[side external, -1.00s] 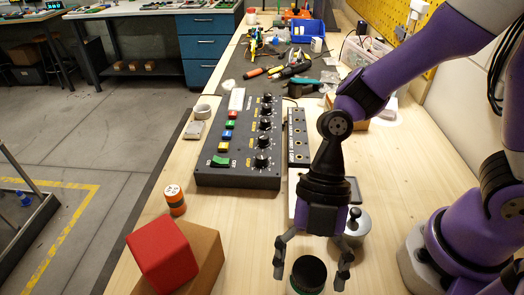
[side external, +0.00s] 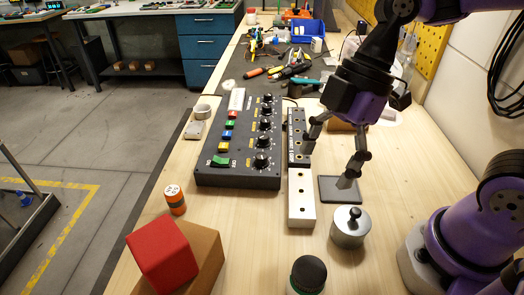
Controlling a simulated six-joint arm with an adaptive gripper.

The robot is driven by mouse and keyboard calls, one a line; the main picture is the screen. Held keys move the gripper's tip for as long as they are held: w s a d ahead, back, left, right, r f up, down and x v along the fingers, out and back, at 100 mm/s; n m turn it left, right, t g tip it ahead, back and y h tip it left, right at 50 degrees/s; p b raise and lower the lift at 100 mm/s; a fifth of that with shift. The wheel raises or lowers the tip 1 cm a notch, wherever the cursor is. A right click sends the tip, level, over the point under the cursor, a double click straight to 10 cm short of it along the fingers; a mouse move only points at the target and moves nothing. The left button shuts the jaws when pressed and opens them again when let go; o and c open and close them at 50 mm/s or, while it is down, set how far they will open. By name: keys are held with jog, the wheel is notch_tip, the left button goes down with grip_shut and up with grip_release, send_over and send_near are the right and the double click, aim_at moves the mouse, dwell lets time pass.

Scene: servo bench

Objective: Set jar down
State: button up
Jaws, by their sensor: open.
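The jar (side external: 308,271) has a black lid and a green band below it. It stands upright on the wooden bench at the bottom edge of the side external view, where its lower part is cut off. My gripper (side external: 325,160) is open and empty. It is well behind the jar, farther up the bench, tilted, with its fingers above the dark square pad (side external: 338,190) and the pale drilled block. Nothing touches the jar.
A silver knobbed cylinder (side external: 350,227) stands behind the jar. The pale drilled block (side external: 301,199) and a dark control box (side external: 240,145) lie farther back.

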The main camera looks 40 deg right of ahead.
jog(key=d+r+m+t+h, duration=0.1)
jog(key=d+m+t+h, duration=0.3)
jog(key=d+m, duration=0.6)
jog(key=m+t, duration=0.1)
jog(key=m, duration=0.4)
jog(key=shift+d+r, duration=0.35)
jog(key=shift+r, duration=0.05)
